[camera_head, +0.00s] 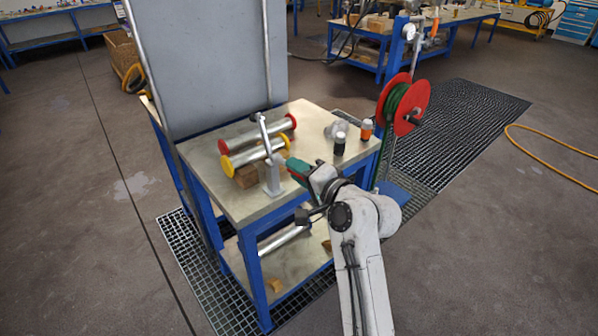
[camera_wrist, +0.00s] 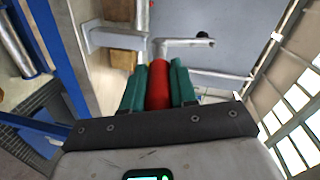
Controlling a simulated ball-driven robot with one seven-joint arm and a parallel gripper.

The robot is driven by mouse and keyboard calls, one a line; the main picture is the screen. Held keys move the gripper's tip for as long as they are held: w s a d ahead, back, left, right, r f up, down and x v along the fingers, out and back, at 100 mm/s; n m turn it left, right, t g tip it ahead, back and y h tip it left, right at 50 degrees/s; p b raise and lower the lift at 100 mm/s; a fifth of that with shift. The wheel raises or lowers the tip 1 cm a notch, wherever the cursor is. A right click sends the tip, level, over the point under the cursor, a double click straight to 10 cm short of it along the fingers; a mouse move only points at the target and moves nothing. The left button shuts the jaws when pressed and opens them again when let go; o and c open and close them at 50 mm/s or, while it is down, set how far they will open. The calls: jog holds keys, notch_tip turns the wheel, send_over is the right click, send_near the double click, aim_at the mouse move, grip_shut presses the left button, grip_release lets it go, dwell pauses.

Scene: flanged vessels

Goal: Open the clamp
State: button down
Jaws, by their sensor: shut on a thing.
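The clamp (camera_head: 271,178) stands at the front of the metal-topped table, with a grey foot and an upright metal arm. Its red handle (camera_wrist: 158,87) sits between the green fingers of my gripper (camera_wrist: 158,84) in the wrist view, with a bent metal rod (camera_wrist: 186,42) running on from it. My gripper (camera_head: 298,168) is shut on this handle, just right of the clamp's post in the head view. Two flanged metal vessels lie behind the clamp, one with yellow ends (camera_head: 254,153) and one with red ends (camera_head: 258,136). The clamp's contact with them is too small to tell.
Dark and orange-topped bottles (camera_head: 366,130) stand at the table's right. A grey panel (camera_head: 200,60) rises behind the table (camera_head: 230,205). A metal tube lies on the lower shelf. Open floor lies at right.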

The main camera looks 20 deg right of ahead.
jog(key=shift+d+f, duration=0.1)
jog(key=shift+f, duration=0.05)
jog(key=c, duration=0.9)
grip_release()
jog(key=v, duration=1)
jog(key=shift+s, duration=0.4)
jog(key=shift+d, duration=0.1)
jog(key=s+d+f+n+g+h+p, duration=0.35)
jog(key=s+f+n+g, duration=0.4)
jog(key=s+f, duration=0.75)
jog(key=s+f+n+g+h, duration=0.1)
jog(key=s+f+g, duration=0.1)
jog(key=s, duration=0.6)
jog(key=s+f+n+g, duration=0.2)
jog(key=s+g, duration=0.3)
jog(key=s, duration=0.4)
jog(key=shift+s+d+f+h+p, duration=0.2)
jog(key=shift+d+f+h+p, duration=0.15)
jog(key=shift+f, duration=0.25)
